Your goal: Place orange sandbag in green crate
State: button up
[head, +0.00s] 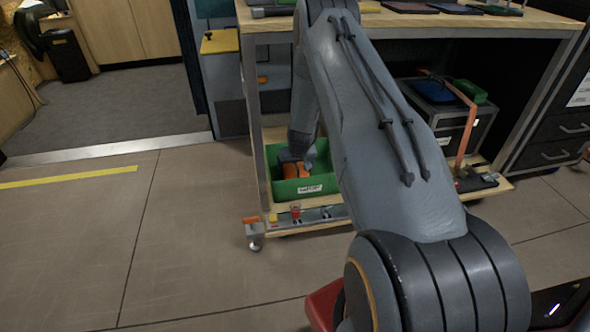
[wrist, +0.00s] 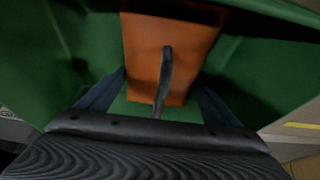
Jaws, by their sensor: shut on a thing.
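The green crate (head: 307,190) stands on the low shelf of the wheeled workbench in the head view, left of my arm. The orange sandbag (head: 291,170) shows inside the crate's opening. In the wrist view the orange sandbag (wrist: 140,50) has a dark strap or handle, with the green crate wall (wrist: 60,60) around it. My gripper (wrist: 160,105) is at the sandbag, shut on its dark handle. In the head view my gripper (head: 297,158) is down in the crate and partly hidden. Whether the bag rests on the crate floor cannot be told.
The wooden workbench (head: 420,20) has a top above the crate and a post beside it. A dark case (head: 450,110) with an orange strap stands on the shelf at right. Small items lie on the shelf's front edge. The floor at left is clear.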

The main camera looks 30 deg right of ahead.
jog(key=o, duration=1.7)
jog(key=shift+o, duration=0.2)
jog(key=p+v, duration=0.4)
jog(key=v, duration=0.8)
jog(key=shift+s, duration=0.1)
